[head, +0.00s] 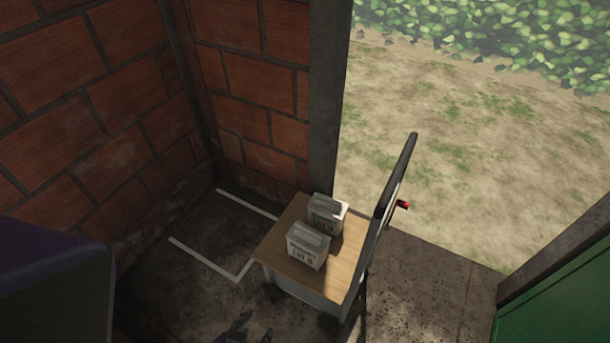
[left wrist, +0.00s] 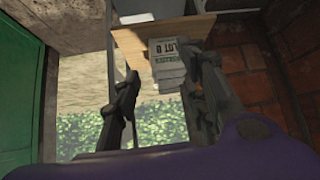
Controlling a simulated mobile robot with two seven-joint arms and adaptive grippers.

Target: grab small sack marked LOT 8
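Two small pale sacks stand on a wooden-topped cart (head: 288,238) in the head view. The front sack (head: 308,247) has dark print that looks like LOT 8. The rear sack (head: 326,215) has print too small to read surely. In the left wrist view a sack (left wrist: 170,52) reads LOT 8, on the wooden top (left wrist: 136,48). My left gripper (head: 240,332) shows only as dark fingers at the bottom edge of the head view, short of the cart. In the left wrist view its fingers (left wrist: 162,78) are spread apart and empty, with the sack beyond them. My right gripper is not in view.
The cart's black handle (head: 395,180) rises at its right side. A brick wall (head: 100,95) and a dark post (head: 328,95) stand behind. Pale lines (head: 205,260) mark the floor. Open ground (head: 440,140) lies outside; a green panel (head: 560,310) is at right.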

